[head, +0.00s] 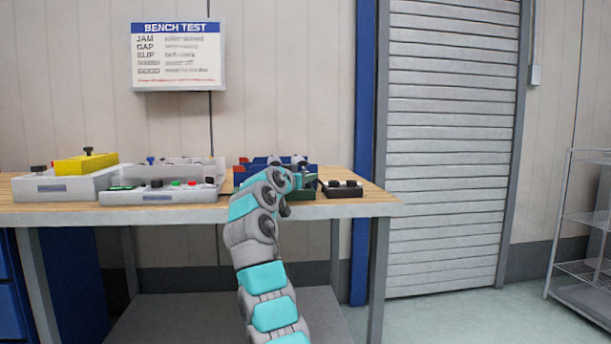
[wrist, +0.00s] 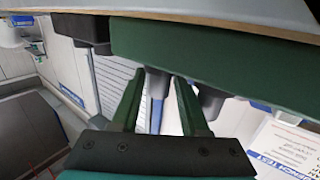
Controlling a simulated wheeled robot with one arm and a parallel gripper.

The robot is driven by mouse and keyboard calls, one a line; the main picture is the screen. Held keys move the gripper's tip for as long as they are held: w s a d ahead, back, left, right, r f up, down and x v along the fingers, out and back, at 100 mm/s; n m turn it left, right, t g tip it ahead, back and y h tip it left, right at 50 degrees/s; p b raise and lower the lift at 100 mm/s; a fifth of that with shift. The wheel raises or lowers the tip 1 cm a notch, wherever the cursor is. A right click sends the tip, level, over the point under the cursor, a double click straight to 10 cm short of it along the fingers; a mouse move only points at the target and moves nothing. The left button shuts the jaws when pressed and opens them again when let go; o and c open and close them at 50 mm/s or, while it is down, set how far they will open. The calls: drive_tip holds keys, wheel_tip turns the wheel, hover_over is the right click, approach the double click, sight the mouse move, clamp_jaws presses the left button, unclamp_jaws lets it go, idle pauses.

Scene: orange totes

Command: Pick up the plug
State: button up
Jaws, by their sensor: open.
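My gripper (wrist: 158,85) is open in the wrist view, its two dark green fingers pointing up toward a dark green box (wrist: 215,60). The picture is upside down there. A dark knob-like piece (wrist: 156,83), possibly the plug, sticks out of the box between or just beyond the fingertips. I see no clear contact. A second dark piece (wrist: 211,102) sticks out to the right of the fingers. I cannot tell for certain which is the plug. In the head view my gripper (head: 303,180) is above the bench's right part, and my arm partly hides the green box (head: 301,194).
A black box with knobs (head: 342,190) stands just right of the green box on the bench (head: 372,199). A white panel with coloured buttons (head: 150,196) and a white box with a yellow block (head: 60,187) stand left.

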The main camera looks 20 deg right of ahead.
drive_tip(key=shift+c, duration=0.3)
clamp_jaws()
drive_tip(key=shift+r, duration=0.1)
